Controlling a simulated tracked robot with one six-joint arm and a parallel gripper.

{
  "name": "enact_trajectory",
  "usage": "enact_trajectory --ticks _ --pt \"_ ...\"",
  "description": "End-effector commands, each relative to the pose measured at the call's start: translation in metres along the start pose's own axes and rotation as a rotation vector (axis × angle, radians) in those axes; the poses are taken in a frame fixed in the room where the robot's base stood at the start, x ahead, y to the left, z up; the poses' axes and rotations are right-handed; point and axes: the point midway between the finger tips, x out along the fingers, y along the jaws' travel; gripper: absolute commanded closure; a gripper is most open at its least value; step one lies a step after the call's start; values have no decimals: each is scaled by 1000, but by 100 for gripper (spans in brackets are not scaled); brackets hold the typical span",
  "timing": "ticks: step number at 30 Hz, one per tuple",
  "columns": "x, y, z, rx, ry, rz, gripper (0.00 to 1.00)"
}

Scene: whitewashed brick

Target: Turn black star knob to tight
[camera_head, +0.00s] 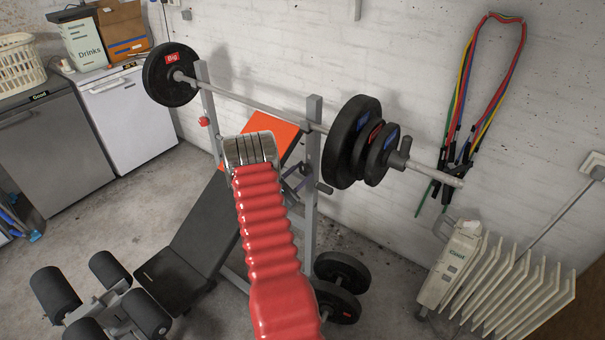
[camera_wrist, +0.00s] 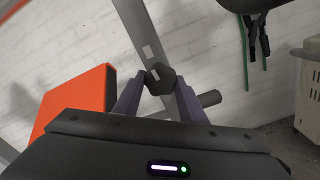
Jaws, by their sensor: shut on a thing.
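The black star knob (camera_wrist: 160,78) sits on the grey upright post of the weight bench in the wrist view. A small pale mark shows on its face. My gripper (camera_wrist: 160,98) has one purple finger on each side of the knob and is shut on it. In the head view my gripper (camera_head: 292,178) is at the right upright (camera_head: 311,140), mostly behind my red sleeved arm. The knob itself is hidden there.
The bench has an orange pad (camera_head: 270,128) and a black seat (camera_head: 190,225). A loaded barbell (camera_head: 255,104) rests across the uprights above my gripper. Loose plates (camera_head: 343,270) stand on the floor. A white heater (camera_head: 485,275) is at the right.

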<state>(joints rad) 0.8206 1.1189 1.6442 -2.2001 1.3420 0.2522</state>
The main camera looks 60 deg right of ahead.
Motion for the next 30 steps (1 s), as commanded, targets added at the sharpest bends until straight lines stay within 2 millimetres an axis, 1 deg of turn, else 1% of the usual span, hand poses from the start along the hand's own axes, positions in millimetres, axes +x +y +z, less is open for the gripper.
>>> enact_trajectory --ticks 9,10,18,26,30 --pt "-2 -2 -1 -1 2 -3 85" --pt "-2 -2 -1 -1 2 -3 62" --pt "-1 -2 -1 0 1 -2 44" --pt "-1 -1 0 0 1 -2 44" --pt "-8 0 -1 0 2 -1 44"
